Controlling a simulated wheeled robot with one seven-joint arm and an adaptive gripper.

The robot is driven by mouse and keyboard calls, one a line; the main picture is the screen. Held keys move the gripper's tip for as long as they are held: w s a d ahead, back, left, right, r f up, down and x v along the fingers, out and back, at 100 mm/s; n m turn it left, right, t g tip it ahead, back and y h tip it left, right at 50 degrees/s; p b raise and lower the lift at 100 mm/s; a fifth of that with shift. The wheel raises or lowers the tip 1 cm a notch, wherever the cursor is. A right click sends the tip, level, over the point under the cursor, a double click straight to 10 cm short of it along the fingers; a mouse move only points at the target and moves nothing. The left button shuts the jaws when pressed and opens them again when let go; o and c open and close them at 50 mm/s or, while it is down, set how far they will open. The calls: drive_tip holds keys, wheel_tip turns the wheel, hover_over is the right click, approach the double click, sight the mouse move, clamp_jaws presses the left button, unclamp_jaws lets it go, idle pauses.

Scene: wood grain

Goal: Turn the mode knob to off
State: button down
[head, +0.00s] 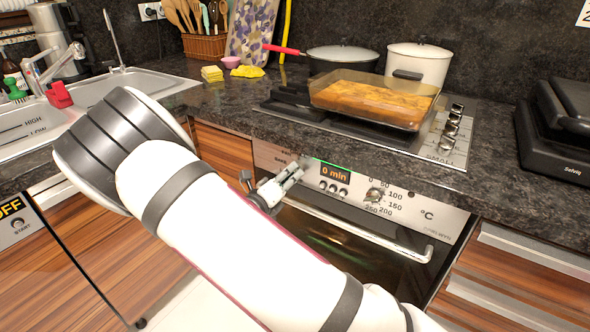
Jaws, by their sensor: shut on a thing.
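The oven's control panel (411,207) runs below the counter edge. My gripper (299,167) is at the left part of this panel, left of the lit "0 min" display (335,174). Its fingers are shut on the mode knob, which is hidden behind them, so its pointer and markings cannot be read. The temperature knob (375,195), ringed by numbers up to 250 °C, sits apart to the right of the display. Small buttons (333,188) lie under the display.
The oven door handle (360,232) sticks out below the panel. A glass baking dish (380,98) with food stands on the hob, before a black pan (342,58) and a white pot (418,65).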

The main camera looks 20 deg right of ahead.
drive_tip(key=shift+n+p, duration=1.5)
drive_tip(key=shift+n, duration=0.4)
drive_tip(key=shift+n+p, duration=0.6)
drive_tip(key=shift+n, duration=0.2)
drive_tip(key=shift+n+p, duration=0.55)
drive_tip(key=shift+n, duration=0.95)
drive_tip(key=shift+n+p, duration=0.4)
drive_tip(key=shift+n, duration=0.5)
drive_tip(key=shift+a+n, duration=0.1)
drive_tip(key=shift+n, duration=1.3)
